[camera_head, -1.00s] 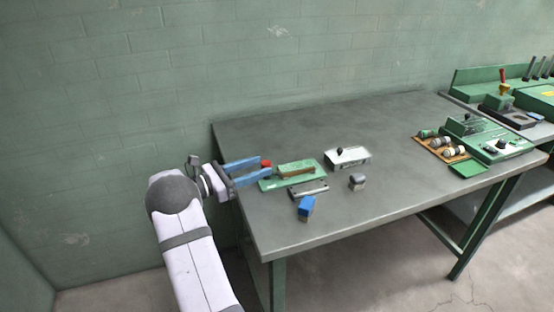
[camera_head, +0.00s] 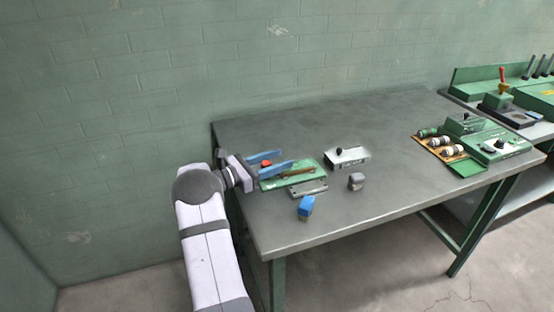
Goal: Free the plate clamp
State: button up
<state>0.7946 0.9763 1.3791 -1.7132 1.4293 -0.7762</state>
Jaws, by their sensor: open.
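I cannot tell which part is the plate clamp. I cannot tell whether the fingers touch anything. A grey metal piece (camera_head: 310,188) lies along the fixture's front edge.
A white box with a black knob (camera_head: 347,157) is behind right. An orange tray of cylinders (camera_head: 440,145) and a green device (camera_head: 500,147) are at the table's right. The middle is clear.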

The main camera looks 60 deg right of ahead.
jog(key=c, duration=1)
jog(key=shift+c, duration=0.2)
jog(key=shift+g, duration=0.3)
jog(key=shift+s+m+g+y+b, duration=0.1)
jog(key=shift+m+g+y+b, duration=0.5)
jog(key=shift+m+y+b, duration=0.1)
jog(key=shift+s+a+r+m+g+y+b, duration=0.1)
jog(key=shift+s+a+m+g+y+b, duration=0.1)
jog(key=shift+m+g+y+b, duration=0.4)
jog(key=shift+s+a+m+g+y+b, duration=0.15)
jog(key=shift+m+g+y+b, duration=0.15)
jog(key=shift+m+g+y, duration=0.55)
jog(key=shift+a+y, duration=0.15)
jog(key=shift+y, duration=0.3)
jog(key=o, duration=1)
jog(key=shift+o, duration=0.2)
